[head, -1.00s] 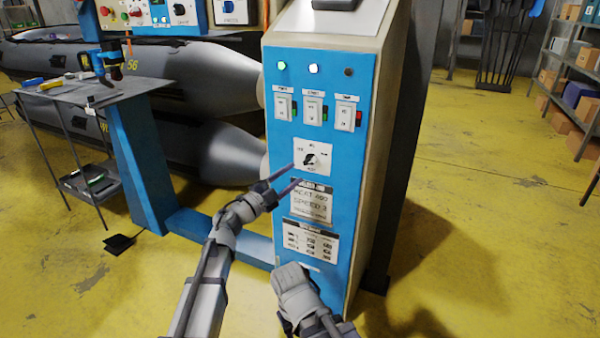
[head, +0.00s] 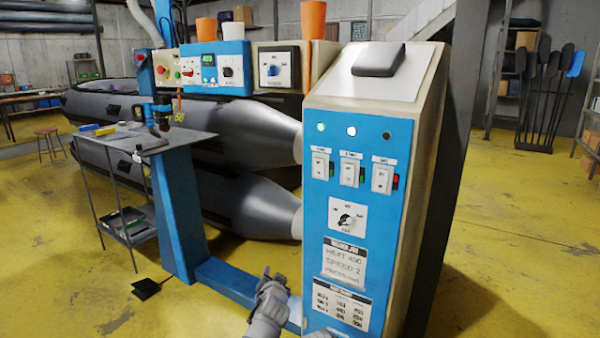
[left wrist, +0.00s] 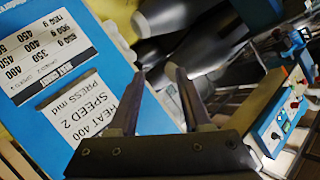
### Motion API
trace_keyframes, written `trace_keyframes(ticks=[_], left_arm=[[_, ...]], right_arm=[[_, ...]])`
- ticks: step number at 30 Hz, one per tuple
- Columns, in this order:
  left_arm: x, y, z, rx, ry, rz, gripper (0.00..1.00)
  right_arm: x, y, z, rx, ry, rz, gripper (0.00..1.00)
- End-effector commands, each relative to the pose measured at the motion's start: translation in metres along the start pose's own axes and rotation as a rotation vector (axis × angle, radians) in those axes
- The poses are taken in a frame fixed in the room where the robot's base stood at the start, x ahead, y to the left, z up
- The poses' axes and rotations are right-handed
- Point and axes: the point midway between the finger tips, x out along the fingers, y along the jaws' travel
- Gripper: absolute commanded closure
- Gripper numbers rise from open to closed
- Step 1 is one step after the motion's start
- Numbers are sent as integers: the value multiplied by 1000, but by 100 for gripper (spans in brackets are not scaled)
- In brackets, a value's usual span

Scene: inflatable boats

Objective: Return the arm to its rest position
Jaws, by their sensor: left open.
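My left gripper (head: 268,285) is low in the head view, in front of the blue bar beside the control cabinet (head: 350,265). In the left wrist view its two fingers (left wrist: 150,95) are spread, with nothing between them. The cabinet's rotary knob (head: 347,219) is clear of the gripper. A placard (head: 344,262) below the knob reads HEAT 400, SPEED 2; it also shows in the left wrist view (left wrist: 95,110). My right gripper is not visible; only a grey bit of arm shows at the bottom edge.
The cabinet face has several switches (head: 351,172) and lamps. A blue machine post (head: 178,215) and a small side table (head: 150,138) stand left. Grey inflatable tubes (head: 235,195) lie behind. Yellow floor (head: 500,240) is open at right.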

Motion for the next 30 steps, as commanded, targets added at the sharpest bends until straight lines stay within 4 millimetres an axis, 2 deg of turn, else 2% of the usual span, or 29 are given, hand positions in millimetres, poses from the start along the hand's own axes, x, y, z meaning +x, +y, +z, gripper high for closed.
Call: trace_keyframes(ticks=[1,5,6,9,15,20,22,30], left_arm=[[-14,9,25,-29,-102,20,51],[-52,39,89,-92,-391,103,51],[-67,49,106,-105,-476,135,51],[-106,73,141,-123,-665,220,51],[-179,108,183,-121,-948,379,51],[-237,126,202,-99,-1132,505,51],[-244,115,184,-98,-1140,510,51],[-262,84,139,-100,-1137,507,51]], right_arm=[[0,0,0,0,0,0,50],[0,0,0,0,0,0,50],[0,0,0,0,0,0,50],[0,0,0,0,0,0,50],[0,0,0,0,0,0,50],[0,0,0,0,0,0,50],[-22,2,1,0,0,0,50],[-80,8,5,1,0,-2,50]])
